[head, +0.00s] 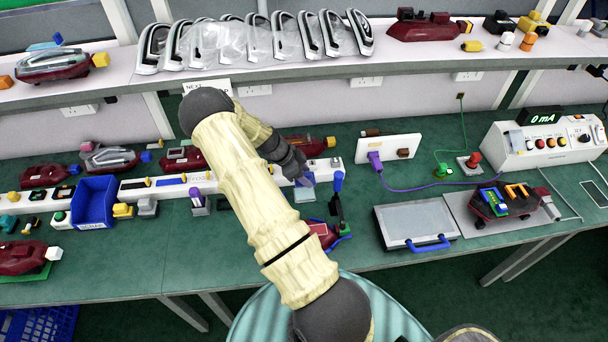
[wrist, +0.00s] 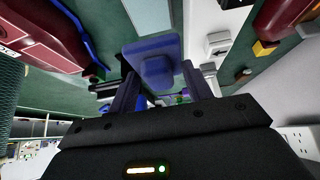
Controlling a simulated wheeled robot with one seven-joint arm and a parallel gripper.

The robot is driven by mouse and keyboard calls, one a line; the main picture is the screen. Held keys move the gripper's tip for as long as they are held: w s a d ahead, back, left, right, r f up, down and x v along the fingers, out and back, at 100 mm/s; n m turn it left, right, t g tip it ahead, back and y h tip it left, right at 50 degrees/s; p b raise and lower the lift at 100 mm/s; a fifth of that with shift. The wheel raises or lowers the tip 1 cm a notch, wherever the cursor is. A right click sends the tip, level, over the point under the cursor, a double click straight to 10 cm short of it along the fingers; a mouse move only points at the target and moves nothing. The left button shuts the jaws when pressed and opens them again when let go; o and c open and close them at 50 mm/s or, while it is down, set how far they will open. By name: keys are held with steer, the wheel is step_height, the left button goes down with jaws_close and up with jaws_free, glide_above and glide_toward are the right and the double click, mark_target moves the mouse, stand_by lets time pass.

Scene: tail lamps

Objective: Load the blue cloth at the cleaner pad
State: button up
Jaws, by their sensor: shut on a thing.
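My gripper (wrist: 158,82) is shut on the blue cloth (wrist: 153,58), a dark blue, squarish piece between the fingertips in the wrist view. In the head view my gripper (head: 302,177) is over the middle of the bench, and its fingers and the cloth are small and partly hidden by my arm. A pale square (head: 304,196), perhaps the cleaner pad, lies just below the gripper in that view. A pale panel (wrist: 149,14) shows beyond the cloth in the wrist view. I cannot tell whether the cloth touches it.
A black stand with a blue-topped lever (head: 337,182) rises close to the right, beside a dark red lamp (head: 322,233). A long white rail (head: 165,187) runs behind. A grey plate with a blue handle (head: 415,222) lies farther right. A blue bin (head: 95,203) stands left.

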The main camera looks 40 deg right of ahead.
mark_target(310, 193)
steer(key=shift+f, duration=0.1)
steer(key=shift+f+b, duration=1.15)
steer(key=shift+f, duration=1.8)
steer(key=shift+f+b, duration=0.25)
steer(key=shift+b, duration=0.05)
steer(key=shift+f, duration=0.25)
steer(key=shift+b, duration=0.45)
stand_by(0.8)
steer(key=shift+r+p, duration=1.55)
steer(key=shift+r, duration=1.95)
steer(key=shift+r, duration=0.1)
